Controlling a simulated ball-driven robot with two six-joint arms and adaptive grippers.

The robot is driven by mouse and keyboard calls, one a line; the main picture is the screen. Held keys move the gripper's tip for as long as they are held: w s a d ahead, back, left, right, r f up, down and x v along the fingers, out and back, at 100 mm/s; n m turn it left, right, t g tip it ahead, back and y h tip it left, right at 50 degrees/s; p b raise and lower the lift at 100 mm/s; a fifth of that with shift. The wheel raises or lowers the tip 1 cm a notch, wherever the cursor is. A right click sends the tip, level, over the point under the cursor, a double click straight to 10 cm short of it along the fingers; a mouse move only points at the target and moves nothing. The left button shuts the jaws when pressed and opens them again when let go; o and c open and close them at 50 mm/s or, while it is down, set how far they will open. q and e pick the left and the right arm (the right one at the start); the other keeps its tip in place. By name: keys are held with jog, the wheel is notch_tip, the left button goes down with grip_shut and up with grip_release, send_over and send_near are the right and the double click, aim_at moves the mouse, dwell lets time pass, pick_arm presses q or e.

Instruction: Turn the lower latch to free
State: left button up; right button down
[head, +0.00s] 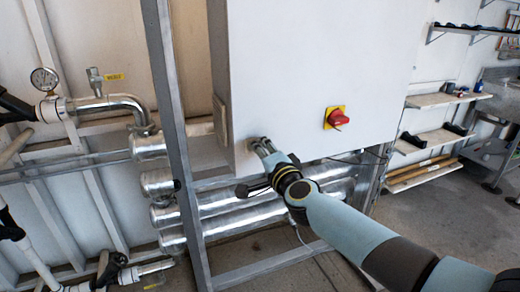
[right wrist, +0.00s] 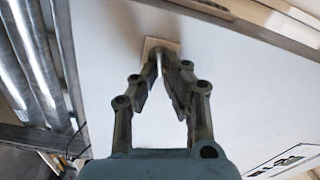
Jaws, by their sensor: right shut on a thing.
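The lower latch (right wrist: 159,62) is a thin pale metal piece on a small tan plate (right wrist: 149,44) in the right wrist view. It sits on the white front of the cabinet (head: 300,60), near the lower left corner in the head view. My right gripper (head: 262,147) reaches it from the lower right. In the right wrist view my right gripper (right wrist: 166,66) has its fingertips closed in around the latch, with the latch between them. In the head view the fingers mostly hide the latch, so its exact angle is hard to tell. My left gripper is not in view.
A red rotary switch (head: 338,118) on a yellow plate sticks out of the cabinet front, right of my gripper. A grey metal post (head: 172,120) stands left of the cabinet. Silver pipes (head: 225,209) run below. Shelves (head: 430,140) are at the right.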

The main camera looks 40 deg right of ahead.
jog(key=shift+f+m, duration=0.2)
jog(key=shift+m, duration=1.4)
jog(key=c, duration=1.5)
grip_release()
jog(key=shift+d, duration=0.1)
jog(key=shift+o, duration=0.2)
jog(key=v, duration=1.2)
jog(key=shift+b, duration=0.3)
